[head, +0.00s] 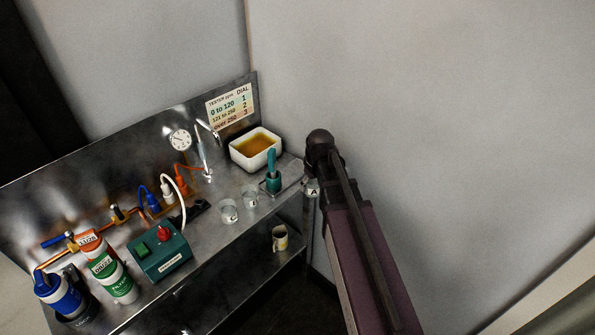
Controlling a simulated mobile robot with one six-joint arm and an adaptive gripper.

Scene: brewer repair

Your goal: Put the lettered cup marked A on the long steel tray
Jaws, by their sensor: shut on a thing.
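The cup marked A (313,190) is at the right end of the steel bench, beside my arm's dark wrist. My gripper (312,179) is shut on it, though the fingers are small and mostly hidden by my arm. The cup appears upright, just off the bench's right edge; I cannot tell its height. A flat steel tray (294,181) lies at the bench's right end, left of the cup, with a teal-handled tool (272,172) at its left side. Two other clear lettered cups stand on the bench, one marked C (229,212) and another (250,197) with an unclear letter.
A white basin (240,152) of amber liquid stands behind the tray. A green box with a red knob (163,257), canisters (112,277) and hoses fill the left of the bench. A mug (280,239) sits on the lower shelf. The right is bare wall.

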